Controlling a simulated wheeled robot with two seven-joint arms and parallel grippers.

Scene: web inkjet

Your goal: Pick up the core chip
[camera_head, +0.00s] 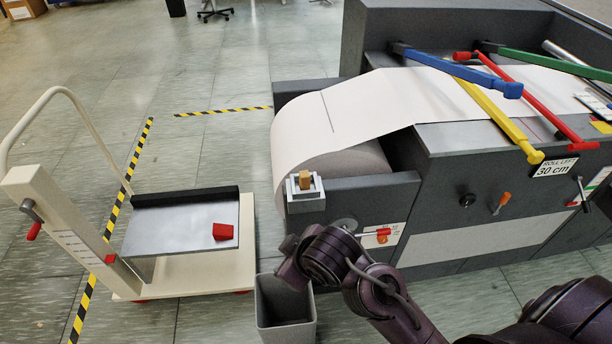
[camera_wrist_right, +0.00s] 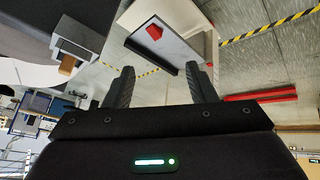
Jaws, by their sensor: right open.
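A small tan-brown block, which looks like the core chip (camera_head: 305,178), sits upright in a light grey holder (camera_head: 304,203) on the end of the dark machine by the paper roll. In the right wrist view the brown block (camera_wrist_right: 67,64) and its holder (camera_wrist_right: 82,37) are at the upper left, outside the fingers. My right gripper (camera_wrist_right: 162,75) is open with nothing between its fingers. In the head view my right arm comes in from the lower right and its wrist is just below the holder; the fingers cannot be made out there. My left gripper is not in view.
A cream cart (camera_head: 240,270) stands at left with a red wedge (camera_head: 222,231) on its grey plate (camera_head: 180,228). A grey open bin (camera_head: 285,325) is on the floor below my right wrist. Coloured handles (camera_head: 488,98) lie across the machine top. Floor lies between cart and machine.

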